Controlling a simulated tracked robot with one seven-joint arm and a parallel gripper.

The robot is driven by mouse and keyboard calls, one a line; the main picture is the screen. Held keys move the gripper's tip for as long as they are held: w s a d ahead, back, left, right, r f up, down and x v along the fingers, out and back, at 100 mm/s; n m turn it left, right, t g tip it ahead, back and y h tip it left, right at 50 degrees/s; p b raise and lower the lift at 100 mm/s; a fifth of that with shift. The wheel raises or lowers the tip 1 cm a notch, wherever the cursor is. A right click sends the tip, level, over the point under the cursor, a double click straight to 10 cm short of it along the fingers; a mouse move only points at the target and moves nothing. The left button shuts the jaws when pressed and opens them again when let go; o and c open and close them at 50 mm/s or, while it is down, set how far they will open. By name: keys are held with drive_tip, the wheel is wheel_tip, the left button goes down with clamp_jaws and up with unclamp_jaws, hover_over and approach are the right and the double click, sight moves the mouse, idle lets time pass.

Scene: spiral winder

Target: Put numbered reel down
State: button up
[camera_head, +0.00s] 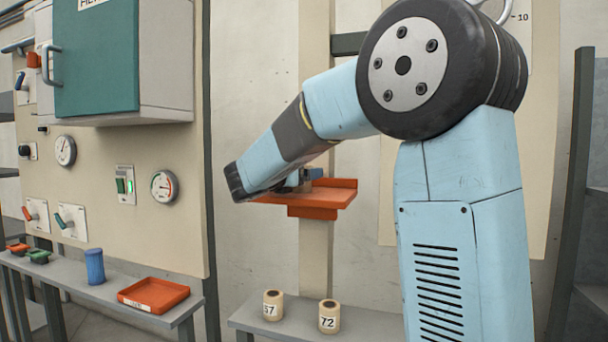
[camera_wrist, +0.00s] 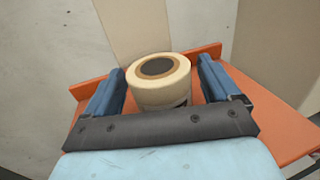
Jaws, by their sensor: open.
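A cream reel (camera_wrist: 160,82) with a dark round centre and brown ring stands upright on an orange shelf (camera_wrist: 285,125). It is between the two blue fingers of my gripper (camera_wrist: 160,68), which is open, with a visible gap on either side. The reel's lower front is hidden by the dark gripper bar, so no number can be read. In the head view my arm hides most of the gripper over the orange shelf (camera_head: 325,198). Two more cream reels, marked 37 (camera_head: 272,305) and 72 (camera_head: 329,316), stand on a low grey bench.
The orange shelf has a raised back lip close behind the reel and is fixed to a wall post (camera_head: 315,250). At left are a panel with gauges (camera_head: 164,187), a blue cylinder (camera_head: 95,266) and an orange tray (camera_head: 153,295). The grey bench (camera_head: 370,325) has free room right of reel 72.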

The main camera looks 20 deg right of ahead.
drive_tip(key=v, duration=1)
drive_tip(key=shift+s+a, duration=0.2)
drive_tip(key=shift+d, duration=0.1)
